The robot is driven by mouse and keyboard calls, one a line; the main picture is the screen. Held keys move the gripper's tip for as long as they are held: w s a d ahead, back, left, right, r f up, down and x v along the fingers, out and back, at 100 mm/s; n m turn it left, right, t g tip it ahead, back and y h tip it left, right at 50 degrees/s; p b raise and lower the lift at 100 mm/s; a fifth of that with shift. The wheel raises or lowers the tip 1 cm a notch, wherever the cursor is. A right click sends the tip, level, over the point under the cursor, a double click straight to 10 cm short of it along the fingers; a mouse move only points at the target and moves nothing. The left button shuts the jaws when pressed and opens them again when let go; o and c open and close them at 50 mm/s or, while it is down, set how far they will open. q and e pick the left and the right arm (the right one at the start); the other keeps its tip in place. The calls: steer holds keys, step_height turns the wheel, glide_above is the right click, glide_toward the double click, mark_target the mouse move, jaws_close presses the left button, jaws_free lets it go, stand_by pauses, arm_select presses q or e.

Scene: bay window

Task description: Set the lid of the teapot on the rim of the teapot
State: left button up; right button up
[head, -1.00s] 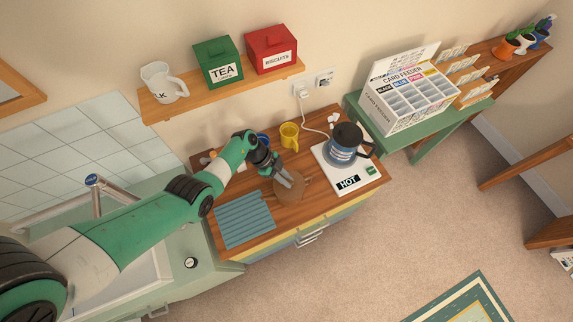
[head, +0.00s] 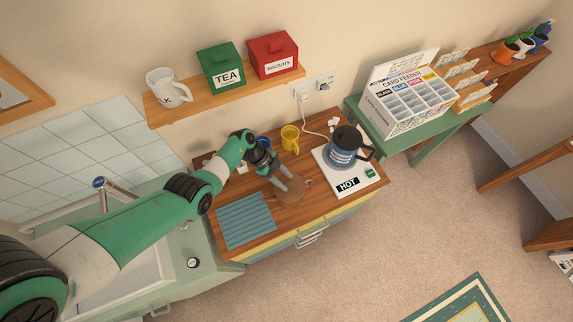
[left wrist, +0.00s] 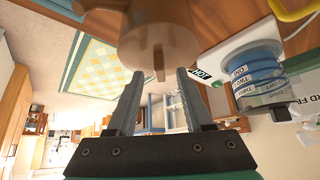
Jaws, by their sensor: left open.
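The brown teapot (head: 291,192) stands on the wooden counter, partly hidden by my left gripper (head: 291,182). In the left wrist view, which is upside down, the brown body (left wrist: 155,20) fills the top. A narrow brown peg, which looks like the lid's knob (left wrist: 160,73), points between the fingers of my left gripper (left wrist: 160,78). The fingers are apart, with a gap on each side of the peg. The lid seems to be at the teapot's top; its exact seating cannot be told. My right gripper is not in view.
A blue ribbed mat (head: 245,221) lies left of the teapot. A yellow mug (head: 290,138) stands behind. A shelf (head: 160,110) hangs above the counter.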

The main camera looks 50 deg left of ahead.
arm_select(q)
steer(key=shift+p+v, duration=2.05)
steer(key=shift+v, duration=0.5)
steer(key=shift+d, duration=0.1)
